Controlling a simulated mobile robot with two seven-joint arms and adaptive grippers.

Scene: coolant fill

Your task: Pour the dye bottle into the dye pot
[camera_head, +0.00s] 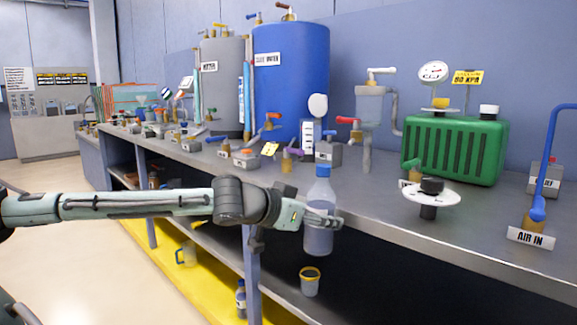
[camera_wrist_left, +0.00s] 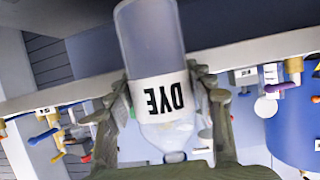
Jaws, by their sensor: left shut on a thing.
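The dye bottle (camera_head: 318,240) is pale and translucent with a blue cap, and stands about upright in front of the bench edge. My left gripper (camera_head: 322,221) is shut around its upper body. In the left wrist view the bottle (camera_wrist_left: 152,45) appears upside down, with a white DYE label, between the two fingers (camera_wrist_left: 160,105). A small grey cup with a yellow rim (camera_head: 310,284) sits below the bottle, apart from it, by the lower shelf. I cannot tell whether this cup is the dye pot. My right gripper is not in view.
The metal bench top (camera_head: 375,197) runs along the right, its front edge close behind the bottle. A white disc with a black knob (camera_head: 431,190) and a green ribbed tank (camera_head: 455,145) stand on it. A bench post (camera_head: 251,285) stands left of the cup. Floor at left is clear.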

